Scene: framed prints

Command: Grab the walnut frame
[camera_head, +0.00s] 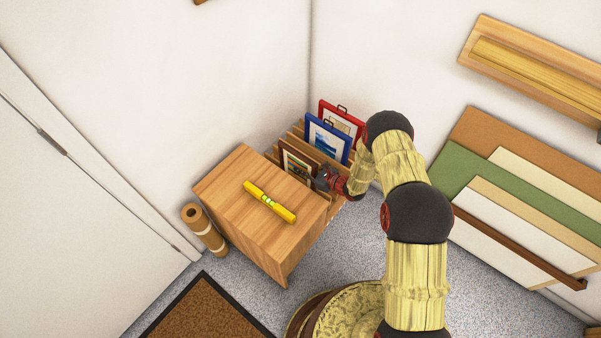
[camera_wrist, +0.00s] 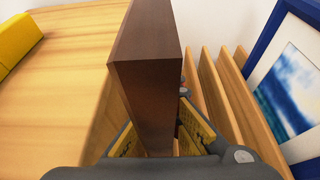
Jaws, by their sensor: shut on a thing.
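The walnut frame (camera_head: 298,161) is a dark brown framed print standing in a slotted wooden rack beside a wooden cabinet in the head view. In the wrist view the walnut frame (camera_wrist: 148,75) rises edge-on between my fingers. My gripper (camera_head: 327,180) is at its right edge in the head view. In the wrist view my gripper (camera_wrist: 160,145) is shut on the frame, with a yellow-padded finger on each side. The frame's lower part is hidden by the gripper and cabinet.
Blue (camera_head: 327,138) and red (camera_head: 342,118) frames stand behind in the rack (camera_head: 270,155), with empty slots between. A yellow level (camera_head: 269,201) lies on the cabinet top (camera_head: 225,190). Boards (camera_head: 530,205) lean at the right wall. A rolled tube (camera_head: 204,230) stands left.

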